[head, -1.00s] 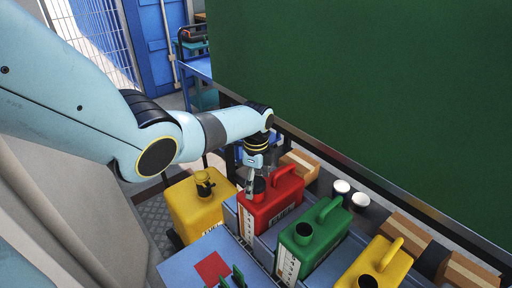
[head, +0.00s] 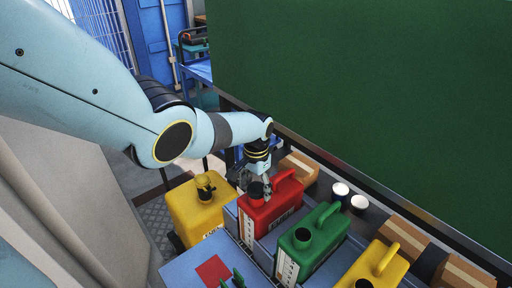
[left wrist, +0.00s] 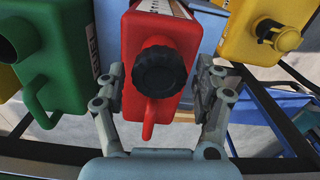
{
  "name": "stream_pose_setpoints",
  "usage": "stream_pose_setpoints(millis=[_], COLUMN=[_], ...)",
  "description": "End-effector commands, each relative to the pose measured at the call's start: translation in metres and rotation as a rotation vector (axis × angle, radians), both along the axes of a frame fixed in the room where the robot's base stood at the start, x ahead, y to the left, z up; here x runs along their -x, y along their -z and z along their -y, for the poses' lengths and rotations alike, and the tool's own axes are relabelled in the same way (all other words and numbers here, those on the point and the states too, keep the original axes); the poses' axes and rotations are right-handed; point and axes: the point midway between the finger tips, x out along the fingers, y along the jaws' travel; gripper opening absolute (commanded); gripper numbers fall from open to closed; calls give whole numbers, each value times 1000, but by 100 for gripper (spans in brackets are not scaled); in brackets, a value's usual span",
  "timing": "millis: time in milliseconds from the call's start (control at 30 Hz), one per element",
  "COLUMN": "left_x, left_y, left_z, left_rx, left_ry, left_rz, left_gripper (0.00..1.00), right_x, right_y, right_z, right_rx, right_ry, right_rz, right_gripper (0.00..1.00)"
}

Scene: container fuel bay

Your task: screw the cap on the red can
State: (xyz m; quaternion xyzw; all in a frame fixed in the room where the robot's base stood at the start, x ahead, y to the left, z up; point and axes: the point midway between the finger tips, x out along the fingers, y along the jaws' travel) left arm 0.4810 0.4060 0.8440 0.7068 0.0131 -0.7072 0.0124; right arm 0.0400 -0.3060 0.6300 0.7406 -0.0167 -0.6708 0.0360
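The red can (head: 268,209) stands upright in the blue rack, with its handle toward the right. A black ribbed cap (left wrist: 159,71) sits over its mouth; it also shows in the head view (head: 256,190). I cannot tell how tightly it is seated. My left gripper (left wrist: 160,92) is open, with one finger on each side of the cap and a visible gap on both sides. In the head view the left gripper (head: 265,183) is just above and beside the cap. My right gripper is not in view.
A green can (head: 309,243) and a yellow can (head: 381,263) stand to the right, and a capped yellow can (head: 197,208) to the left. White-topped jars (head: 341,190) and cardboard boxes (head: 299,168) line the back by the green wall (head: 370,90). A red square (head: 212,270) lies in front.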

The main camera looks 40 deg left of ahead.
Motion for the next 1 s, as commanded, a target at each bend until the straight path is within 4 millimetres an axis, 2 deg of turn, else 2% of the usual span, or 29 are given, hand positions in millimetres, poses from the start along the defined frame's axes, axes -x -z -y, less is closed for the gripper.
stream_pose_setpoints(millis=[33, 400, 567, 1000], left_x=[0, 0, 0, 1], left_y=[0, 0, 0, 2], left_z=[0, 0, -1, -1], left_rx=[0, -1, -1, -1], left_ry=[1, 2, 92, 938], left_rz=[0, 0, 0, -1], left_gripper=[60, 13, 12, 12], right_x=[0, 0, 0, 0], right_y=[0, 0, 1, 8], right_z=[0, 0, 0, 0], right_rx=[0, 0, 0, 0], right_ry=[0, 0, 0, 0], right_rz=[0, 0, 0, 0], right_gripper=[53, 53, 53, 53])
